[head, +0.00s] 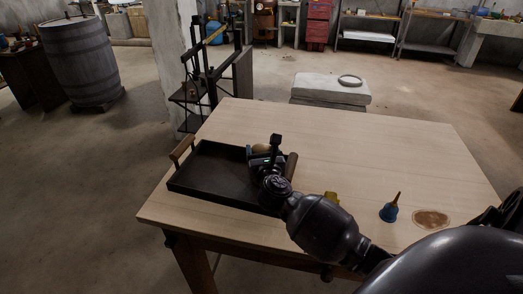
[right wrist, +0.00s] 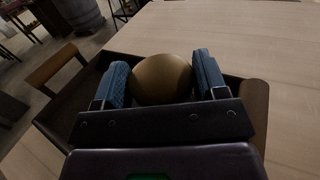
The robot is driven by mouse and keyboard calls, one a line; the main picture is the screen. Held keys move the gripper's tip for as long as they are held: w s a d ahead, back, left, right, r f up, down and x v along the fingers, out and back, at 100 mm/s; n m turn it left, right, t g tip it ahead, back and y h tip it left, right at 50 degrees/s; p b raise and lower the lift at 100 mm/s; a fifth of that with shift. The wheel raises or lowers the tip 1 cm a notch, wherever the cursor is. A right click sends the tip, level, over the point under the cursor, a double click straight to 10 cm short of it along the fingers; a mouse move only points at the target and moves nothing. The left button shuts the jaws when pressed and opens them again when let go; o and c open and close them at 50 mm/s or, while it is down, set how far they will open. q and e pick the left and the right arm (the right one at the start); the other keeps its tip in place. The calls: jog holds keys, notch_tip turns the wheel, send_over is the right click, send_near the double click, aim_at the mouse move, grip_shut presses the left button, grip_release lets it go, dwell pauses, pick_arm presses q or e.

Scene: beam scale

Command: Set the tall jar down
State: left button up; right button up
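The tall jar shows only as a rounded, brownish-gold top (right wrist: 162,78) in the right wrist view, between the two blue-padded fingers of my right gripper (right wrist: 162,85). The pads appear to touch it on both sides. In the head view a small tan part of it (head: 262,148) shows behind my right gripper (head: 266,160), over the right part of the dark tray (head: 200,180). The jar's lower part is hidden, so I cannot tell whether it touches the tray floor. My left gripper is not in view.
The tray has wooden handles and lies on the light wooden table (head: 350,140). The table's far middle is clear.

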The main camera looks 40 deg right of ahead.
jog(key=o, duration=0.3)
jog(key=shift+s+r, duration=0.2)
jog(key=p+v, duration=0.1)
jog(key=v, duration=1)
jog(key=shift+s+a, duration=0.25)
jog(key=shift+s, duration=0.05)
